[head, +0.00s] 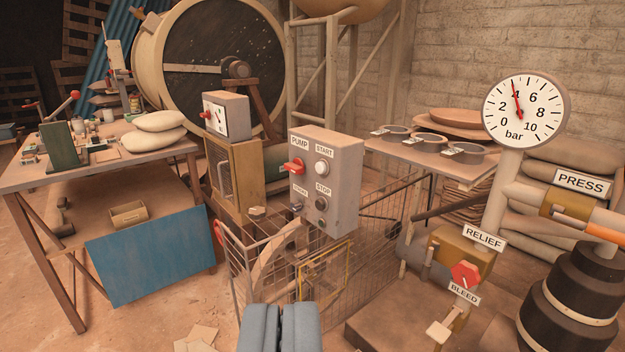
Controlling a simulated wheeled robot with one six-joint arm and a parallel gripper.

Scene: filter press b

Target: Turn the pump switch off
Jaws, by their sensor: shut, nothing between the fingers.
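The grey control box (340,185) stands in the middle of the head view, above a wire cage. Its front carries a red switch (293,166) under the label PUMP (300,142); the switch handle sits roughly sideways, pointing left. A white button (322,168) under START and a dark button (321,204) under STOP are to its right. A small knob (297,207) sits below the switch under a label too small to read surely. My gripper (281,310) shows at the bottom edge, its two blue-grey fingers together, empty, below and apart from the box.
A wire mesh cage (340,285) stands below the box. A pressure gauge (526,109) reads about 4 bar. A red BLEED valve (465,273) and RELIEF label (485,237) are at right, beside a dark press cylinder (575,300). A cluttered workbench (95,160) is at left.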

